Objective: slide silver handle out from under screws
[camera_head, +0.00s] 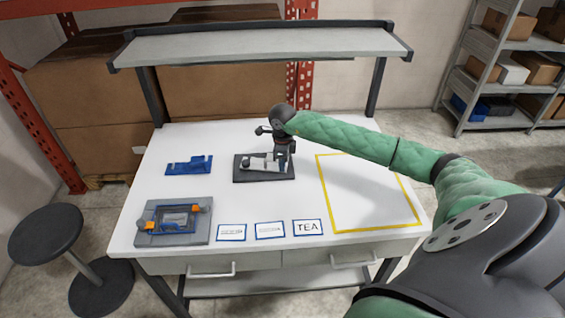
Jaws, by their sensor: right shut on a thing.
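A silver handle-like piece (258,163) lies on a dark base plate (245,177) near the middle of the white table. My right gripper (282,158) reaches down over the right part of the plate and is shut on the silver handle there. A small blue part shows beside the fingertips. The screws are too small to make out, and the gripper hides part of the piece. My left gripper is not in view.
A blue holder (188,166) and a grey fixture (203,236) with blue and orange parts stand on the left. A yellow outlined area (366,230) on the right is empty. A shelf (265,45) overhangs the back.

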